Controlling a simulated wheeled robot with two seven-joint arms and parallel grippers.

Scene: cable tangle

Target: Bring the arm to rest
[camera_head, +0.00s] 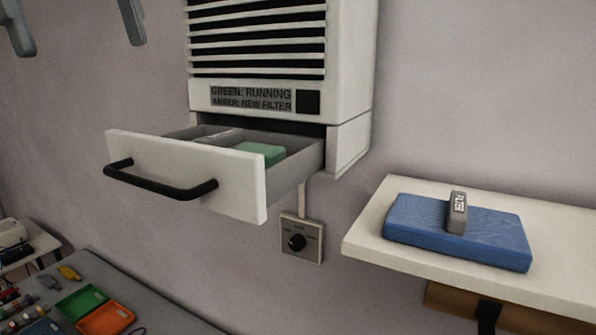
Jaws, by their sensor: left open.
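My left gripper (80,46) shows at the top left edge of the head view. Its two grey fingers point down and stand wide apart, with nothing between them. Only the finger ends show; the rest of the arm is out of the picture. The gripper appears to the left of the white slatted wall unit (350,70) and above its pulled-out drawer (185,172) in the picture, apart from both. My right gripper is not in view.
The drawer has a black handle (160,185) and holds a green block (258,151). A blue filter (455,230) with a grey grip lies on the right shelf (385,200). A dial (301,240) is on the wall. A cluttered table (140,290) is lower left.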

